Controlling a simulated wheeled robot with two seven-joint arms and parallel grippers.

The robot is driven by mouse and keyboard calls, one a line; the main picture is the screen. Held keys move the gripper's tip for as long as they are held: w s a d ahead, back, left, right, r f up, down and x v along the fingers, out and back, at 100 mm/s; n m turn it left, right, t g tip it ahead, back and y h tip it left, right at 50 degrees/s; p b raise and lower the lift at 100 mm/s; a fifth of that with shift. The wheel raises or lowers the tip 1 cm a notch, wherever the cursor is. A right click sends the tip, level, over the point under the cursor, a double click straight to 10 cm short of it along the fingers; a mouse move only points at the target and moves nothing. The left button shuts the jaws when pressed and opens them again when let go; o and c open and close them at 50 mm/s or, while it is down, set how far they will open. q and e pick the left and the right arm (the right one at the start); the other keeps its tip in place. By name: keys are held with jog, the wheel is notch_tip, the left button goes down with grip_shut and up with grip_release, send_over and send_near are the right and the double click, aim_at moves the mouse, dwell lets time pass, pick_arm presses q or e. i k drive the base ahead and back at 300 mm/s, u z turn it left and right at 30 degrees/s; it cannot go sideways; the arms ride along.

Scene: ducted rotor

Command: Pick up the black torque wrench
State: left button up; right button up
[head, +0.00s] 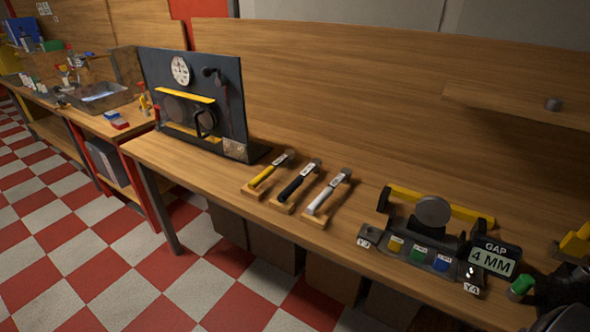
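Three torque wrenches lie side by side on small wooden rests on the workbench. The black torque wrench (293,187) is the middle one, with a dark handle and a metal head pointing to the back right. The yellow-handled wrench (265,174) lies to its left and the white-handled wrench (325,197) to its right. Nothing touches the black wrench except its rest. My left gripper is out of view. A dark shape at the lower right corner may be part of my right arm or gripper; its fingers cannot be made out.
A dark upright panel (228,90) with a dial stands left of the wrenches. To their right is a fixture with a yellow bar (460,210), coloured blocks and a "GAP 4 MM" display (492,262). The bench (350,245) in front of the wrenches is clear.

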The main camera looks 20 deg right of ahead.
aim_at(315, 167)
jog(key=z, duration=4)
jog(key=i, duration=1.05)
jog(key=u, duration=0.65)
